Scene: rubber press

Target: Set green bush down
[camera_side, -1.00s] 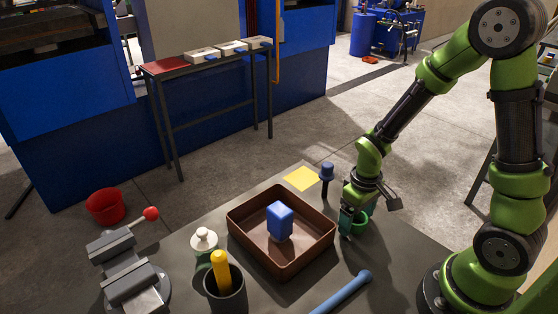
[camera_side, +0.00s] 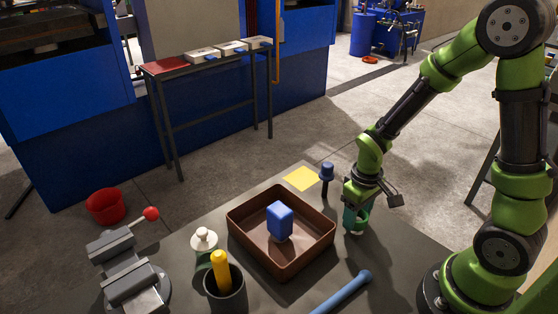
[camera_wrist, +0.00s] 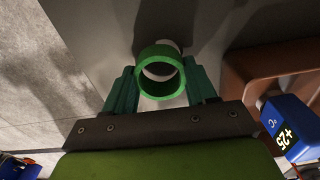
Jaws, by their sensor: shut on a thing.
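The green bush (camera_side: 362,222) is a short, thick, hollow ring, low at the right side of the grey bench. In the wrist view the bush (camera_wrist: 143,72) sits between the two teal fingers, and I look through its round opening. My gripper (camera_side: 354,217) is shut on it, a finger on either side. I cannot tell whether its lower rim touches the bench.
A brown tray (camera_side: 252,251) with a blue block (camera_side: 280,221) in it stands left of my gripper. A dark blue knobbed peg (camera_side: 327,175) and a yellow sheet (camera_side: 301,178) are behind. A blue bar (camera_side: 342,293) lies in front.

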